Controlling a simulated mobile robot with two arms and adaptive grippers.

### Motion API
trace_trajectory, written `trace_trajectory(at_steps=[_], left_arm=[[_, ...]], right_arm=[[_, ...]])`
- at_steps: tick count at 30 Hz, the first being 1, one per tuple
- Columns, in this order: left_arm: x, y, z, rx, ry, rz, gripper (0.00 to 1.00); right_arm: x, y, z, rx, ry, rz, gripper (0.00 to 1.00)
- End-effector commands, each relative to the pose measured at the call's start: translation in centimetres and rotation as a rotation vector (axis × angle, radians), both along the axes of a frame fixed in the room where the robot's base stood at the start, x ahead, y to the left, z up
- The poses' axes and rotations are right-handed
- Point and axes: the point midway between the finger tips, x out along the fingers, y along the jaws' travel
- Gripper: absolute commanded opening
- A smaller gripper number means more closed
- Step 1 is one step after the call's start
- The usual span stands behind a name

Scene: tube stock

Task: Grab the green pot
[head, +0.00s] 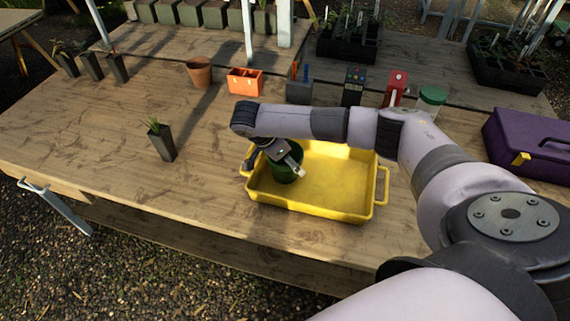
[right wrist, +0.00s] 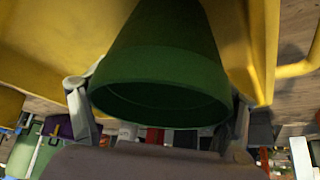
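The green pot (head: 286,168) stands in the left part of the yellow tray (head: 335,208). In the right wrist view the green pot (right wrist: 160,60) fills the space between the fingers, its rim towards the camera. My right gripper (head: 283,157) has one finger on each side of the pot, near the rim. In the right wrist view the fingers of the right gripper (right wrist: 161,108) look to touch the pot on both sides. The gripper partly hides the pot in the head view. My left gripper is not in view.
The wooden table (head: 110,150) holds a dark pot with a seedling (head: 162,142), a terracotta pot (head: 200,72), an orange holder (head: 245,82) and a purple toolbox (head: 530,140). A green-lidded jar (head: 431,98) stands behind my right arm. The table left of the tray is mostly clear.

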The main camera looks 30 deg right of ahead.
Motion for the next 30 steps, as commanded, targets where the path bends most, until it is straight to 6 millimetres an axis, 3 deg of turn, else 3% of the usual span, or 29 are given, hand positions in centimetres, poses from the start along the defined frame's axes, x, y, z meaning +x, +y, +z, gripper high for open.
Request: trace_trajectory(at_steps=[9,20,26,30], left_arm=[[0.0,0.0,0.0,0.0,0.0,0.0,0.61],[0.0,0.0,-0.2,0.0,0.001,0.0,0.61],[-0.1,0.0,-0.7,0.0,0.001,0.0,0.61],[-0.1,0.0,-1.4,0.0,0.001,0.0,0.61]], right_arm=[[0.0,0.0,-0.1,0.0,0.001,0.0,0.49],[0.0,0.0,0.6,0.0,0.0,0.0,0.49],[0.1,0.0,3.4,0.0,-0.004,0.0,0.49],[0.2,0.0,7.1,0.0,-0.008,0.001,0.49]])
